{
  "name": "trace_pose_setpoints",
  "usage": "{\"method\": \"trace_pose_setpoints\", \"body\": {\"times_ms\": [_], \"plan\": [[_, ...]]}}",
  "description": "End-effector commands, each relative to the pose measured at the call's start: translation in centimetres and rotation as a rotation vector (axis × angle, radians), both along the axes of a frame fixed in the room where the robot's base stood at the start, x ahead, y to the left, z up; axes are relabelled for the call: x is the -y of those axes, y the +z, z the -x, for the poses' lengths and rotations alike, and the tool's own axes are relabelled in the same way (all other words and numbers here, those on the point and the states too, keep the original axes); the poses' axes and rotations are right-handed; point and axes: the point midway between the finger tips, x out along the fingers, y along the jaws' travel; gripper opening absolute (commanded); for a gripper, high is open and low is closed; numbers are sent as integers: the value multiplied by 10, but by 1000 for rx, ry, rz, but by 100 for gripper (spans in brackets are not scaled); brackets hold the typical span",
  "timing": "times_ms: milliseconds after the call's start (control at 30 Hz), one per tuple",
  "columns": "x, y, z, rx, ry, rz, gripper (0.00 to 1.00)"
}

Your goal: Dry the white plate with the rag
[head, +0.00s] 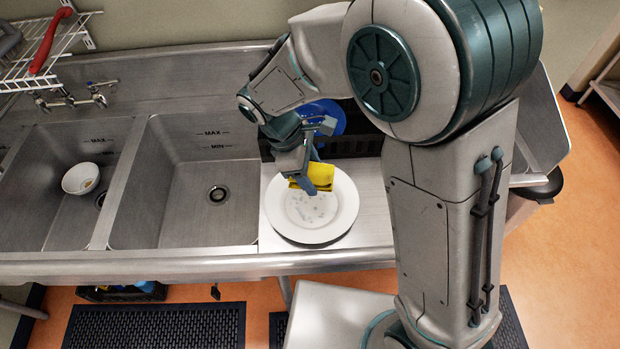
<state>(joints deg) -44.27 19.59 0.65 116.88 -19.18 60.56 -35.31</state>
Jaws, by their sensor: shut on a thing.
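The white plate (337,213) lies on the steel drainboard to the right of the sinks. Greyish drops or spots show in its middle. My gripper (314,182) is shut on the yellow rag (299,184) over the plate's far part. The rag is folded and partly hidden by the fingers. I cannot tell whether the rag touches the plate.
A blue plate (328,112) stands behind my gripper, partly hidden by my arm, by a dark rack (365,143). Two sink basins lie left; the far left one holds a white bowl (80,178). The middle basin (190,190) is empty. A wire shelf (62,50) hangs upper left.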

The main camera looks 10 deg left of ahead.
Motion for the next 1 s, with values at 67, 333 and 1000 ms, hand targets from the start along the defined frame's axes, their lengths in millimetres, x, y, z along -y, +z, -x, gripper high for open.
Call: {"method": "trace_pose_setpoints", "body": {"times_ms": [67, 333, 1000], "plan": [[0, -8, 0, -1, 0, 1, 33], [1, -36, 1, 0, 0, 0, 33], [1, -52, -1, 0, -2, 1, 33]]}}
